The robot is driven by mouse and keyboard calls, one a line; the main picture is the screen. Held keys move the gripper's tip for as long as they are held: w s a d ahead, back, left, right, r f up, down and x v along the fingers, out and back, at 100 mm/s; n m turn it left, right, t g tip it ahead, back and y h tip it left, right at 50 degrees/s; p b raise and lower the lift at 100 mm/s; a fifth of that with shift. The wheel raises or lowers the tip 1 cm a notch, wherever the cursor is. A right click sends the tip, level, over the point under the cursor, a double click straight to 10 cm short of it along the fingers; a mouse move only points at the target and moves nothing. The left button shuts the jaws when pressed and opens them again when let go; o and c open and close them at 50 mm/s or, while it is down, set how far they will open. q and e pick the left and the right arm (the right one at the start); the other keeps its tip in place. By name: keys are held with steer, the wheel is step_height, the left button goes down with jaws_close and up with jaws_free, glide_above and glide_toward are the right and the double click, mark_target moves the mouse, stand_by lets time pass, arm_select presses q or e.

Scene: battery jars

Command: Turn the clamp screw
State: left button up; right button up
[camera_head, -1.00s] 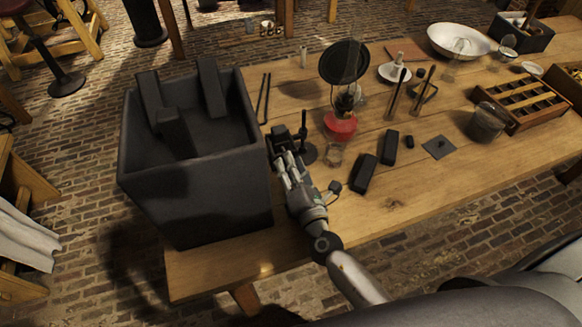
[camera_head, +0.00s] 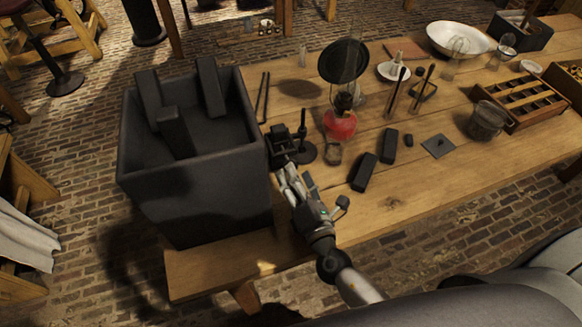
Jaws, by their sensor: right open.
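My right gripper (camera_head: 281,152) reaches in from the bottom, close beside the right wall of the big dark jar (camera_head: 190,178). It is open. Its fingertips are dark and small in the picture. A small black stand (camera_head: 304,152) with a round base and a short upright rod is just right of the fingertips. The clamp screw cannot be picked out among the dark parts at the fingertips, and I cannot tell whether the gripper touches it. Several dark blocks stand in the jar. My left gripper is not in view.
A red-based oil lamp (camera_head: 340,124) with a dark round reflector stands right of the gripper, with a small glass (camera_head: 333,150) near it. Two black blocks (camera_head: 363,172) lie farther right. A white basin (camera_head: 459,38) is at the back. The table's front right is clear.

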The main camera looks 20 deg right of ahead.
steer(key=s, duration=0.7)
steer(key=shift+s+d, duration=0.15)
steer(key=shift+s, duration=0.25)
